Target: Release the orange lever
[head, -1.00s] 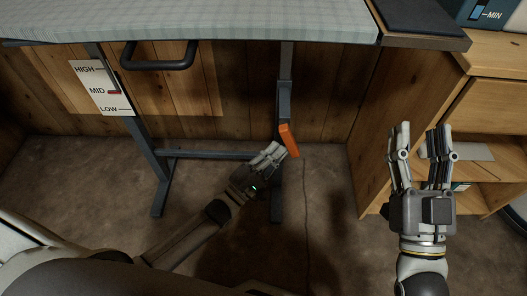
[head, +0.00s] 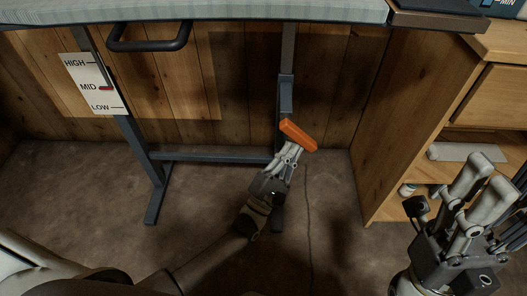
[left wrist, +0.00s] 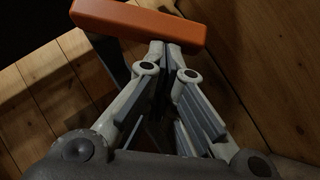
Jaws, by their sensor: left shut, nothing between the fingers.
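The orange lever (head: 299,135) is on the dark table leg, below the tabletop. It slants down to the right. My left gripper (head: 289,151) is shut and empty, with its fingertips just under the lever and seemingly touching it. In the left wrist view the lever (left wrist: 140,20) lies across the top, right beyond the closed fingertips (left wrist: 170,48). My right gripper (head: 490,185) is far off at the lower right, its fingers apart and partly cut off by the picture edge.
The height sign (head: 91,84) reads HIGH, MID, LOW, with a red pointer at MID. A dark handle (head: 150,42) hangs under the tabletop's front edge (head: 210,12). A wooden cabinet (head: 405,120) stands to the right. The floor between the legs is clear.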

